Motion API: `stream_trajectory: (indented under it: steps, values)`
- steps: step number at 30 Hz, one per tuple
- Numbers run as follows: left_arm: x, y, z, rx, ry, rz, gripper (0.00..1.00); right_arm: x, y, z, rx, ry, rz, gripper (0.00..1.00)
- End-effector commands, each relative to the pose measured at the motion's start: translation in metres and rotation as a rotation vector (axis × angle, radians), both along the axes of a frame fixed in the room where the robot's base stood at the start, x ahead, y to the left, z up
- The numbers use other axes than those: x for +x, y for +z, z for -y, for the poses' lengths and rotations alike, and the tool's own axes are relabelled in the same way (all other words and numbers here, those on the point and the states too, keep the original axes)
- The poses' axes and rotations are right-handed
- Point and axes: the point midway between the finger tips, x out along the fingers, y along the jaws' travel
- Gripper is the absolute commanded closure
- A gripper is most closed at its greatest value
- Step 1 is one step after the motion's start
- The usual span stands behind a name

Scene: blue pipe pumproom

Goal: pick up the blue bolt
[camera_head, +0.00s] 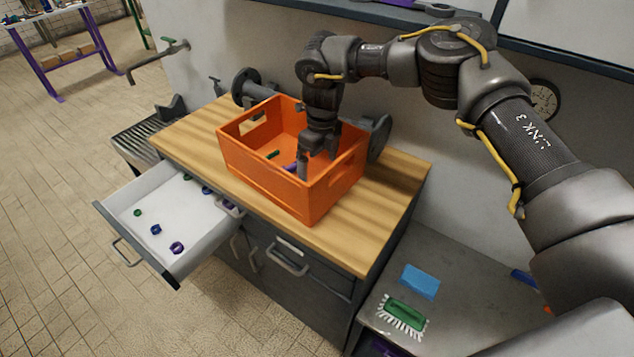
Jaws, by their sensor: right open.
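My right gripper (317,162) points down inside the orange crate (262,182) on the wooden worktop, with its fingers apart. A small purple-blue piece (290,168) lies on the crate floor, just left of the gripper's near finger. It is partly hidden, and I cannot tell whether it is the blue bolt. A small green piece (273,154) lies farther left in the crate. The gripper and the crate's near wall hide part of the crate floor. My left gripper is not in view.
An open white drawer (180,215) at left holds several small parts, including a blue one (156,229) and a purple ring (177,248). A blue sponge (421,281) and a green brush (404,313) lie on the lower grey surface. Dark pipe fittings (247,83) stand behind the crate.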

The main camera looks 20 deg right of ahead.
Motion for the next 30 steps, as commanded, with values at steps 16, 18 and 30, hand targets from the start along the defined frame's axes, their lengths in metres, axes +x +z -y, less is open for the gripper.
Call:
stream_trajectory:
  steps: [16,18,30]
  values:
    - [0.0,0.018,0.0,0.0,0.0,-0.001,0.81,-0.002,-0.043,0.0,-0.001,0.0,-0.001,0.0]
    - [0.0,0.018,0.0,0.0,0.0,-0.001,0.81,-0.002,-0.043,0.0,-0.001,0.0,-0.001,0.04]
    - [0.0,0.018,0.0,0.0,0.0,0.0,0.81,-0.002,-0.043,0.0,0.0,-0.001,0.0,0.54]
